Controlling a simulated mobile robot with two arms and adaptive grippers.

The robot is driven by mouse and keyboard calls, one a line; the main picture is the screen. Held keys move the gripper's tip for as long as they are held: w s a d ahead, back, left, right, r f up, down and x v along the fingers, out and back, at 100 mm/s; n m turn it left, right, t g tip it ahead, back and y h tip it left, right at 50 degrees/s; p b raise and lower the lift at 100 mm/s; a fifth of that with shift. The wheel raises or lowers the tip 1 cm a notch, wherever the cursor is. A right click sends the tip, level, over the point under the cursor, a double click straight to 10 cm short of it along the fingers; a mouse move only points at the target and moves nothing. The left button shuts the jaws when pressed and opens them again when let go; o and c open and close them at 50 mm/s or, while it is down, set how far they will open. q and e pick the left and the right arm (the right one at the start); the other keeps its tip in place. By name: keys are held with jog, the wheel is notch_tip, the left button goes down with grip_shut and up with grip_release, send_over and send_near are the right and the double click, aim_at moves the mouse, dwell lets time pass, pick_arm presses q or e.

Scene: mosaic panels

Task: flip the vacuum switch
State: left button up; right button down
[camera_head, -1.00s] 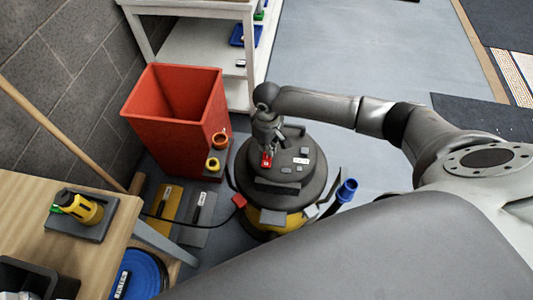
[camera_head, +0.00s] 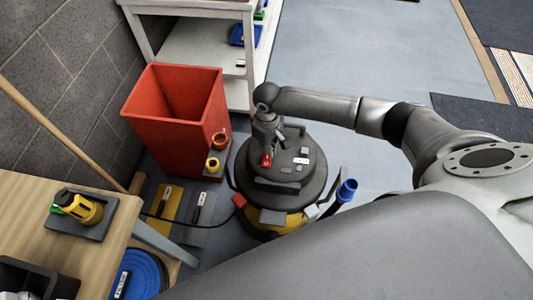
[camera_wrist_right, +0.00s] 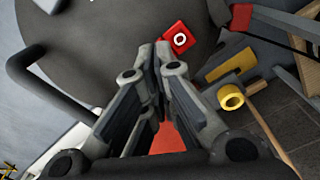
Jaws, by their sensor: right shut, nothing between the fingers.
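The vacuum (camera_head: 285,180) stands on the floor, with a dark round top and a yellow lower body. Its red switch (camera_head: 266,160) sits on the top and has a white ring mark in the right wrist view (camera_wrist_right: 180,39). My right gripper (camera_head: 266,150) is shut and empty, pointing down at the switch. In the right wrist view its fingertips (camera_wrist_right: 158,48) are together just beside the switch; I cannot tell whether they touch it. My left gripper is not in view.
A red bin (camera_head: 178,115) stands behind and left of the vacuum. A wooden workbench (camera_head: 95,225) with a yellow tool (camera_head: 82,208) is at lower left. A white shelf (camera_head: 205,55) is at the back. A blue hose end (camera_head: 347,188) rises at the vacuum's right.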

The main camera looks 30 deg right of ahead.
jog(key=shift+f+b, duration=0.5)
jog(key=shift+f, duration=0.85)
dwell(0.3)
jog(key=shift+r, duration=0.1)
notch_tip(320, 180, up, 7)
jog(key=p, duration=0.8)
jog(key=shift+p, duration=0.3)
